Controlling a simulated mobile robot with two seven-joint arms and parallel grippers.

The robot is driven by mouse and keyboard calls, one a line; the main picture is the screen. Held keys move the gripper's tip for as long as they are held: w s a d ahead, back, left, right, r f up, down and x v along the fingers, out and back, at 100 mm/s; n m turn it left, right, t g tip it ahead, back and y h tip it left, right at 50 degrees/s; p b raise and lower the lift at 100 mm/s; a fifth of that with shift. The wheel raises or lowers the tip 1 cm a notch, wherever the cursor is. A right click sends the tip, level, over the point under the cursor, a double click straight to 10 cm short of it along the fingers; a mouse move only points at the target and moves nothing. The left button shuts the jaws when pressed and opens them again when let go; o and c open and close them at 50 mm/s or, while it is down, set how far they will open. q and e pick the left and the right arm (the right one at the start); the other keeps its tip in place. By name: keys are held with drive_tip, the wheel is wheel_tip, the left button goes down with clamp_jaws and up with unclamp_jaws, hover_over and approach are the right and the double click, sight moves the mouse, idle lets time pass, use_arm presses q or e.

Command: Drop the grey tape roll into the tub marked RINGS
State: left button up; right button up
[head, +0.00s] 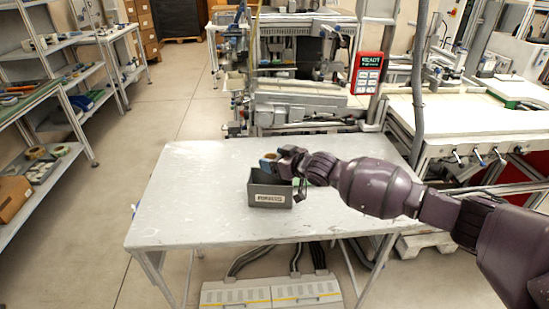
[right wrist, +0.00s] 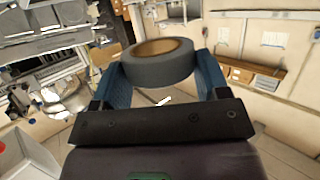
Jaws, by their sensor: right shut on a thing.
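My right gripper (head: 270,162) is over the dark grey tub (head: 270,200) on the table. The tub has a white label on its front, too small to read for certain. In the right wrist view, the blue fingers of my right gripper (right wrist: 160,76) are shut on the grey tape roll (right wrist: 158,70), one on each side. The roll has a brown cardboard core. In the head view the roll (head: 269,157) shows small at the fingertips, above the tub's back rim. The tub's inside is mostly hidden. My left gripper is not in view.
The tub stands on a pale grey table (head: 200,200) that is otherwise clear. A red-framed sign (head: 369,73) and machinery stand behind the table. Shelves (head: 50,90) with small items are at the left. A pale workbench (head: 455,115) is at the right.

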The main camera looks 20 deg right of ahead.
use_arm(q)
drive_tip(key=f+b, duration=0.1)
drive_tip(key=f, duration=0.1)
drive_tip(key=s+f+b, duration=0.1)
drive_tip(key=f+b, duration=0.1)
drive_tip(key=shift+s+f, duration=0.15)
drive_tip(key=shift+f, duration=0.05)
use_arm(e)
wheel_tip(320, 180, down, 6)
drive_tip(key=shift+s+f, duration=0.15)
drive_tip(key=shift+f, duration=0.05)
drive_tip(key=o, duration=0.9)
drive_tip(key=shift+f, duration=0.15)
drive_tip(key=shift+s+d, duration=0.15)
drive_tip(key=shift+s, duration=0.15)
drive_tip(key=shift+o, duration=0.5)
drive_tip(key=r+p+v, duration=0.1)
drive_tip(key=v, duration=0.8)
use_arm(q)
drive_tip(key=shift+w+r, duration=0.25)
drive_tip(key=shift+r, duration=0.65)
use_arm(e)
drive_tip(key=shift+s+d+r, duration=0.3)
drive_tip(key=shift+s+r, duration=0.05)
drive_tip(key=shift+r, duration=0.05)
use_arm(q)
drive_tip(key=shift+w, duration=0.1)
